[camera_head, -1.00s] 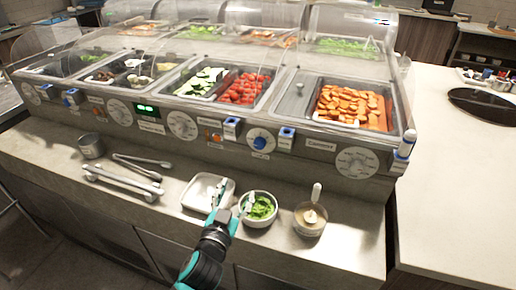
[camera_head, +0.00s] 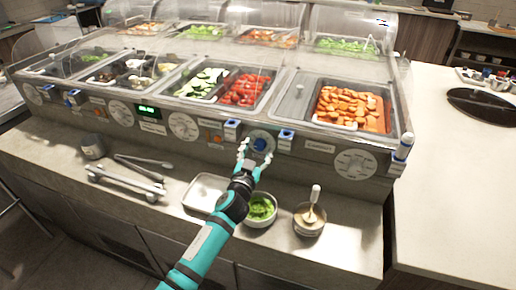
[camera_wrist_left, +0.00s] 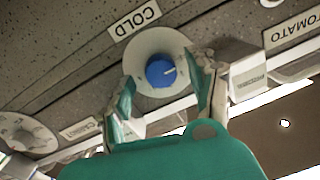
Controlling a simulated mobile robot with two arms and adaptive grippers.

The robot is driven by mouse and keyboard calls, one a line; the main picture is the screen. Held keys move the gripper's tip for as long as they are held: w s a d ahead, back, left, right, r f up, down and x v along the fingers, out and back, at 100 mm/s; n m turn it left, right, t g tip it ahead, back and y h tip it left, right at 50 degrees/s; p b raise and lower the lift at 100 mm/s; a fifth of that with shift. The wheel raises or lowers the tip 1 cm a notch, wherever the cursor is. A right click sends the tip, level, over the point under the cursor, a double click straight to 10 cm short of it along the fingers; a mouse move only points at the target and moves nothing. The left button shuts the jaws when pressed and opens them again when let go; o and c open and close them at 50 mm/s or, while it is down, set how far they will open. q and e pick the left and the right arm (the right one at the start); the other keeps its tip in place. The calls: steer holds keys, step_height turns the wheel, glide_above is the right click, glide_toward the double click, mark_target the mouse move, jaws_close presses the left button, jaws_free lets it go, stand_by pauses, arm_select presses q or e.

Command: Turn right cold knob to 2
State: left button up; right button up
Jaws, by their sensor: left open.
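The blue cold knob (camera_head: 260,144) sits on a pale round dial on the counter's front panel, below the tomato pan. In the left wrist view the knob (camera_wrist_left: 160,71) has a small white mark toward the picture's right, and a "COLD" label (camera_wrist_left: 134,19) is beside the dial. The dial's numbers are too small to read. My left gripper (camera_head: 256,152) is open in front of the knob, with its fingers on either side of the dial; I cannot tell whether they touch it. My right gripper is in neither view.
A white tray (camera_head: 203,194), a bowl of greens (camera_head: 261,208) and a cup with a brush-like tool (camera_head: 308,219) stand on the ledge below. Tongs (camera_head: 143,161) lie to the left. Blue-topped clips (camera_head: 232,130) flank the dial.

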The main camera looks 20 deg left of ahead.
arm_select(q)
steer(key=shift+w, duration=0.65)
steer(key=shift+c, duration=0.8)
steer(key=c, duration=1)
